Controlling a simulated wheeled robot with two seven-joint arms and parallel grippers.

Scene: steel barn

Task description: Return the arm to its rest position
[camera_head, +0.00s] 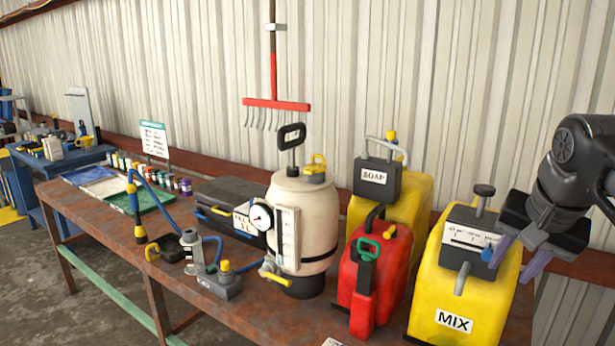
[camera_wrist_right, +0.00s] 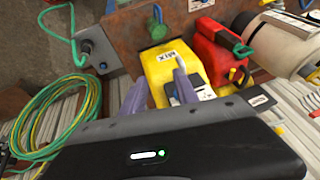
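My right arm comes in from the right in the head view. Its gripper (camera_head: 516,257) hangs in front of and above the right side of the yellow MIX container (camera_head: 480,290). The two purple-grey fingers are apart, with nothing visible between them. In the right wrist view the fingers (camera_wrist_right: 160,85) also stand apart, with the MIX container (camera_wrist_right: 165,68) beyond them. I cannot tell whether a finger touches the container. My left gripper is in neither view.
On the rusty workbench (camera_head: 95,217) stand a red can (camera_head: 375,280), a yellow SOAP container (camera_head: 412,190) and a cream sprayer tank (camera_head: 308,215). A red rake (camera_head: 276,104) hangs on the wall. A green hose coil (camera_wrist_right: 58,115) shows in the wrist view.

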